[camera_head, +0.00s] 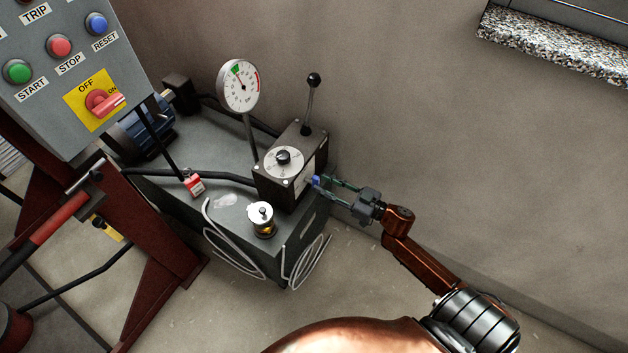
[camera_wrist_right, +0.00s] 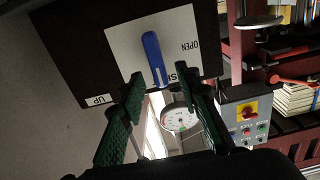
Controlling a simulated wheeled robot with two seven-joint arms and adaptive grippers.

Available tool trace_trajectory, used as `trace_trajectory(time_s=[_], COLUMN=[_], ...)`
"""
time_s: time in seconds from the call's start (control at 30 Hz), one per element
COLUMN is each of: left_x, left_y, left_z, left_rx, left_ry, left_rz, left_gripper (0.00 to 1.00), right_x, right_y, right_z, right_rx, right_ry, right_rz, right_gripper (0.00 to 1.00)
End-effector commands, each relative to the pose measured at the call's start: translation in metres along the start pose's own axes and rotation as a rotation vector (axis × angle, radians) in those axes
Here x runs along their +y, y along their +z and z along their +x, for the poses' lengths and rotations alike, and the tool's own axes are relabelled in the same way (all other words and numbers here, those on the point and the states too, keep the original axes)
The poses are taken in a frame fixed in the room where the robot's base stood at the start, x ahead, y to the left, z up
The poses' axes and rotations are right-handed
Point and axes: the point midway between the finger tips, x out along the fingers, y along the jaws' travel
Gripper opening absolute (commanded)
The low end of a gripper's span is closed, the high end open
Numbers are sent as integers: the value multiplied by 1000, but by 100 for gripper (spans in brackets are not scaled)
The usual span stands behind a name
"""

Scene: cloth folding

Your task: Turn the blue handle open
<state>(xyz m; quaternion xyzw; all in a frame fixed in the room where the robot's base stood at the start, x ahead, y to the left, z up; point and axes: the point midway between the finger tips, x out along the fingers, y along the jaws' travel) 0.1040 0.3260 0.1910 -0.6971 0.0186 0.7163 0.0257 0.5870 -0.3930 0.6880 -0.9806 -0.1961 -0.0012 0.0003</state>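The blue handle (camera_wrist_right: 153,57) is a slim lever on a white label plate on the side of a dark box. In the right wrist view its lower end reaches toward the gap between my right fingertips (camera_wrist_right: 162,86). "OPEN" is printed to the right of the handle; another word is mostly hidden behind a finger. In the head view only a small bit of the blue handle (camera_head: 316,181) shows at the right side of the black valve box (camera_head: 290,170). My right gripper (camera_head: 325,187) is open there, fingers apart around or just before the handle; contact cannot be told. My left gripper is not in view.
The box stands on a grey power unit (camera_head: 225,190) with a dial gauge (camera_head: 239,86), a black-knobbed lever (camera_head: 310,100) and a filler cap (camera_head: 262,215). A control panel (camera_head: 75,65) is at upper left.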

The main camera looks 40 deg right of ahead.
Motion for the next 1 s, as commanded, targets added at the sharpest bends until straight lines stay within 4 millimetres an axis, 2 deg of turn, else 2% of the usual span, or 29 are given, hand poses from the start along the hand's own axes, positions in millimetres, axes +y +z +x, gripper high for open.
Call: trace_trajectory(time_s=[0.1,0.23,0.6,1.0], left_x=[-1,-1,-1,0], left_y=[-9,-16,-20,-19], left_z=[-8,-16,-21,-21], left_rx=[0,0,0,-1], left_ry=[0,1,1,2], left_rz=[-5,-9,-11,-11], left_gripper=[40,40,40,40], right_x=[0,0,0,1], right_y=[3,3,2,2], right_z=[19,32,39,38], right_rx=[-2,-3,-3,-3], right_ry=[0,1,2,3], right_rz=[0,0,0,0], right_gripper=[30,30,30,4])
